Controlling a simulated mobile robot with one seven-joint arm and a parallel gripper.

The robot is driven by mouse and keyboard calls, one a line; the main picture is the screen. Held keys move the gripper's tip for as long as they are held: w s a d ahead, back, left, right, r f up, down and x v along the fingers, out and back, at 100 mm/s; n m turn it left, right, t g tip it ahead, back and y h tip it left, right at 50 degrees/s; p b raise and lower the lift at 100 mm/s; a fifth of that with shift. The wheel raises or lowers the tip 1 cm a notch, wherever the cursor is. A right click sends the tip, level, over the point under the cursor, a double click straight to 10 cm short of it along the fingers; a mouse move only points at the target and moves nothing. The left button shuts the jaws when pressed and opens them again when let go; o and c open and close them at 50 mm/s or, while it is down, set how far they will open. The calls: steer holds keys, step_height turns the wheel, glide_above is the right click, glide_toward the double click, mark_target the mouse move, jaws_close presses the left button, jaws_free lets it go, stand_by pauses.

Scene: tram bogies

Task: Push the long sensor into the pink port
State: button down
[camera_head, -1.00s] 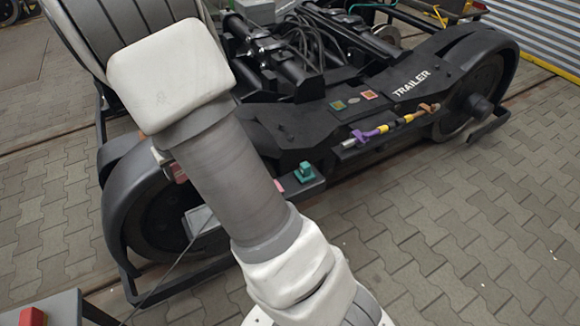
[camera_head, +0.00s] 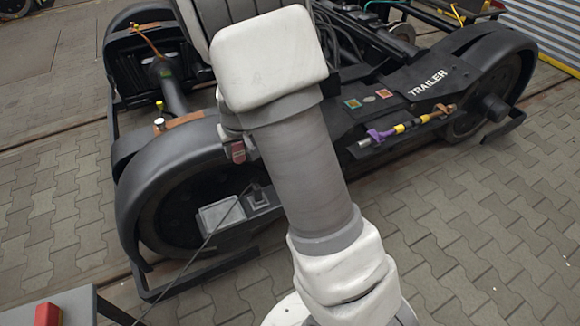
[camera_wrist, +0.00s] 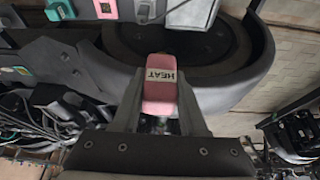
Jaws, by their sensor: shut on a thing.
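My gripper (camera_wrist: 160,100) is shut on a pink block with a white HEAT label (camera_wrist: 160,84), seen in the wrist view. The block stands out beyond the fingertips; whether it is the long sensor I cannot tell for sure. In the head view a reddish piece (camera_head: 238,151) shows beside my arm near the left wheel guard and seems to be this block. A pink fitting, which looks like the pink port (camera_wrist: 105,9), is at the top edge of the wrist view, apart from the block. My arm hides this fitting in the head view.
A teal connector (camera_wrist: 61,9) and a grey plug (camera_wrist: 145,11) flank the pink fitting. The wheel guard (camera_head: 165,140) curves close by. A cable (camera_head: 206,238) hangs from the lower box (camera_head: 220,214).

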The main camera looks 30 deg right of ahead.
steer(key=shift+f, duration=0.1)
steer(key=w+d+f+b, duration=0.1)
steer(key=w+d+f, duration=0.2)
steer(key=d+f, duration=0.5)
steer(key=w+d+f+b, duration=0.2)
steer(key=d+f, duration=0.6)
steer(key=f, duration=0.4)
steer(key=shift+w+d, duration=0.35)
steer(key=shift+w, duration=0.05)
steer(key=shift+f, duration=0.25)
steer(key=shift+f+b, duration=1.75)
steer(key=shift+f, duration=1)
steer(key=shift+b, duration=0.95)
steer(key=shift+f+b, duration=0.55)
steer(key=shift+c, duration=1.8)
jaws_free()
